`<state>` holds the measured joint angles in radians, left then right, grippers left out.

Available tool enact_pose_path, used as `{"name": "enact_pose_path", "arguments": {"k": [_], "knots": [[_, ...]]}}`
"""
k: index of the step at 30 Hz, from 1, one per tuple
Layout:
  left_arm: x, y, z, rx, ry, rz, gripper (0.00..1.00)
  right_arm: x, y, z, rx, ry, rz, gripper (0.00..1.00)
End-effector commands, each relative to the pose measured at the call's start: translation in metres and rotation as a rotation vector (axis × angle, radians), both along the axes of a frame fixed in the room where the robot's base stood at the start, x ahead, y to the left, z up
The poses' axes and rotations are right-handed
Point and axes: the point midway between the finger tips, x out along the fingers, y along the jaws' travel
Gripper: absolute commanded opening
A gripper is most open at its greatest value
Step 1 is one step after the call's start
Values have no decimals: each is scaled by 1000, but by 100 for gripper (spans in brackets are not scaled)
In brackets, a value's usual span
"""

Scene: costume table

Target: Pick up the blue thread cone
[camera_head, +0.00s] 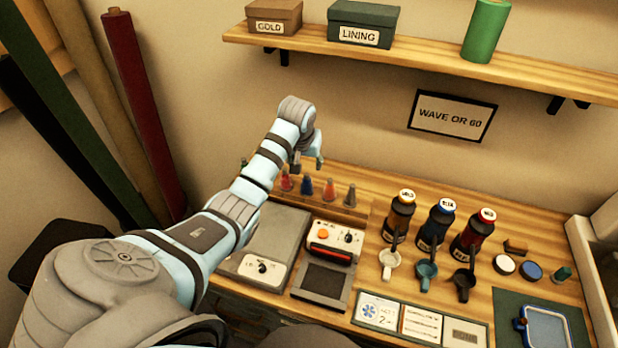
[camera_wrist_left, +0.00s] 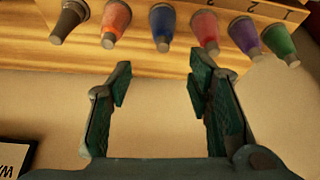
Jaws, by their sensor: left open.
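The blue thread cone (camera_head: 307,187) stands upright in a row of cones at the back of the table. In the left wrist view the blue cone (camera_wrist_left: 162,24) shows at the top, lined up with the gap between the fingers. My left gripper (camera_head: 308,163) is open, above the row and close to the blue cone. In the left wrist view the gripper (camera_wrist_left: 160,76) has nothing between its fingers, and its tips look apart from the cone. My right gripper is not in view.
A red cone (camera_wrist_left: 205,31) and an orange cone (camera_wrist_left: 116,22) flank the blue one closely. Brown (camera_wrist_left: 70,20), purple (camera_wrist_left: 246,36) and green (camera_wrist_left: 279,42) cones stand farther out. A wall shelf (camera_head: 420,62) hangs above. Dark bottles (camera_head: 433,228) stand to the right.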

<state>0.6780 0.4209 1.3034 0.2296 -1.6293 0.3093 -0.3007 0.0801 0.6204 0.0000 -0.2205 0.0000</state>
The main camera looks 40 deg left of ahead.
Motion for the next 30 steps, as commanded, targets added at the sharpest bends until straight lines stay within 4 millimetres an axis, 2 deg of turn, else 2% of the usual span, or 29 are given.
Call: {"name": "enact_pose_path", "arguments": {"k": [1, 5, 12, 15, 20, 23, 29, 30], "knots": [[3, 2, -13, -1, 3, 1, 46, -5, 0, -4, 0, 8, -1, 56], [9, 4, -28, 0, 1, 0, 46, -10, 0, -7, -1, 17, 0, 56], [17, 12, -72, -1, 1, -1, 46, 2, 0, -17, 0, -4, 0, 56], [20, 14, -79, 1, 0, -3, 46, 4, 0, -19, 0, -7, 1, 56], [20, 14, -78, 2, -1, -3, 46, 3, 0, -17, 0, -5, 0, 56], [20, 14, -77, 2, -1, -3, 33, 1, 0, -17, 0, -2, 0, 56], [20, 14, -77, 1, -1, -2, 1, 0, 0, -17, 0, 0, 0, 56], [20, 14, -77, 1, -1, -2, 0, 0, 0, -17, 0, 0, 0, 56]]}}
